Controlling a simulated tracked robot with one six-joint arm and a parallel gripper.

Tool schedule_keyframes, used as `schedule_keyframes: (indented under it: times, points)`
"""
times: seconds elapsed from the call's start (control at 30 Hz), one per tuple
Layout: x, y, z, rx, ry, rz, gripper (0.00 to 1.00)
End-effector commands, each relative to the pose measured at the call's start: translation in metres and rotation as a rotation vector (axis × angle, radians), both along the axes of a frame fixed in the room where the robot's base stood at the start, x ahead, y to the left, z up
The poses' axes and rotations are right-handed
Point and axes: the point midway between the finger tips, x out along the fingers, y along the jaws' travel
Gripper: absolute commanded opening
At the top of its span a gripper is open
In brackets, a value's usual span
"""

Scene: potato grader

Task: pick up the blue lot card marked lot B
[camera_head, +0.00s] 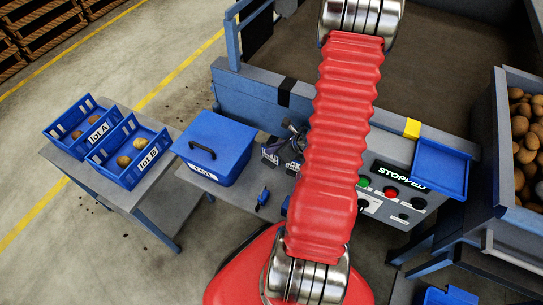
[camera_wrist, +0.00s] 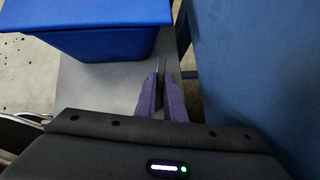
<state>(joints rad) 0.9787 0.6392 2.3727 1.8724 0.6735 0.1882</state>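I cannot make out a blue card marked lot B in either view. A small blue item (camera_head: 262,198) lies on the grey bench in the head view, with no readable marking. Small dark items with white lettering (camera_head: 270,156) stand near the lidded blue box, too small to read. In the wrist view my gripper (camera_wrist: 162,90) points down past the box, its two purple fingers close together. A thin dark upright shape (camera_wrist: 161,70) shows between them; I cannot tell whether it is gripped. In the head view my red arm hides part of the bench.
Blue crates labelled LOT A (camera_head: 75,134) and LOT B (camera_head: 120,176) hold potatoes on the left side table. The lidded blue box (camera_head: 212,145) stands beside my arm. A control panel (camera_head: 392,190) reads STOPPED. A blue wall (camera_wrist: 260,70) is close on the right in the wrist view.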

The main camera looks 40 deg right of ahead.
Motion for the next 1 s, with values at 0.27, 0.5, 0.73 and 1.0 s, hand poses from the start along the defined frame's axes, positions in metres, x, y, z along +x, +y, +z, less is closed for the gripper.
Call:
schedule_keyframes:
  times: [0.27,0.5,0.73,1.0]
  points:
    - [0.000,0.000,0.000,0.000,0.000,0.000,0.00]
    - [0.000,0.000,0.000,0.000,0.000,0.000,0.00]
    - [0.000,0.000,0.001,-0.001,0.000,0.001,0.00]
    - [0.001,0.000,0.016,-0.003,-0.001,0.002,0.00]
